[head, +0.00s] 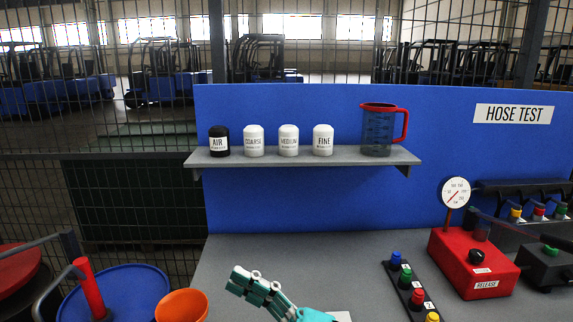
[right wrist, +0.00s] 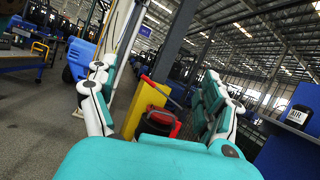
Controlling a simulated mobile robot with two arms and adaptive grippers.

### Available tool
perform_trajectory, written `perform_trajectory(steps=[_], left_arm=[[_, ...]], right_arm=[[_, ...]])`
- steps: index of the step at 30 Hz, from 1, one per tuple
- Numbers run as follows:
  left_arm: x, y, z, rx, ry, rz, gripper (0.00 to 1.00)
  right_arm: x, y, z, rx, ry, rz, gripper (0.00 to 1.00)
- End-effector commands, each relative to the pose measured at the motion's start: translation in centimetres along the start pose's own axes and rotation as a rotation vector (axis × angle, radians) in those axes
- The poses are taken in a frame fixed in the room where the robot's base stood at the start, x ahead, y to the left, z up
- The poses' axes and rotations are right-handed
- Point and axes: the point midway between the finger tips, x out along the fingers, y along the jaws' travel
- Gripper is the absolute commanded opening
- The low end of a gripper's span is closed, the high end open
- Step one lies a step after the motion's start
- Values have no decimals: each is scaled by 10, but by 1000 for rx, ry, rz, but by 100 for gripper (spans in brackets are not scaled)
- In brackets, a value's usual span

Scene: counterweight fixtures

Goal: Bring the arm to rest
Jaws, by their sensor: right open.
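My right gripper (head: 240,281), teal with white and black fingers, shows at the bottom of the head view, above the grey bench (head: 236,262). It points left and slightly up in the picture. In the right wrist view its fingers (right wrist: 155,90) are spread wide apart with nothing between them. Most of the arm behind it is out of the picture. My left gripper is not in view.
A shelf (head: 300,160) holds several labelled jars and a red-rimmed jug (head: 377,130). A red gauge box (head: 470,265) and a strip with coloured knobs (head: 408,285) stand at right. An orange bucket (head: 182,305) and a blue drum (head: 135,290) are at left.

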Motion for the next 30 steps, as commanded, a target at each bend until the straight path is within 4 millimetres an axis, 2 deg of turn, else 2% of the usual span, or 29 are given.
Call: perform_trajectory(steps=[1, 3, 5, 7, 10, 12, 14, 15, 18, 22, 23, 30], left_arm=[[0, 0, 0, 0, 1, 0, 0], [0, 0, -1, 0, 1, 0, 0], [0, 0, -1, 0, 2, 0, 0], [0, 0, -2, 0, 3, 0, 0], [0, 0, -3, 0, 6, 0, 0], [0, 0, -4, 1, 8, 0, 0], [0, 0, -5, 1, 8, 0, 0], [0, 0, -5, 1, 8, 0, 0], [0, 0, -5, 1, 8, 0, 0], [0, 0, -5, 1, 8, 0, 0], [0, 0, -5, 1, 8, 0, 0], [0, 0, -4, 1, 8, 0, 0]], right_arm=[[-11, -21, 14, 176, -115, -144, 83], [-37, -54, 28, 423, -278, -340, 83], [-68, -81, 28, 636, -418, -505, 83], [-113, -107, 15, 880, -586, -697, 83], [-179, -123, -19, 1190, -817, -951, 83], [-223, -120, -51, 1377, -973, -1120, 83], [-258, -109, -79, 1520, -1105, -1261, 83], [-279, -97, -98, 1607, -1192, -1357, 83], [-323, -57, -141, 1782, -1401, -1587, 83], [-358, -3, -178, 1913, -1617, -1835, 83], [-363, 9, -184, -1902, 1631, 1855, 83], [-389, 95, -213, -1523, 1474, 1714, 83]])
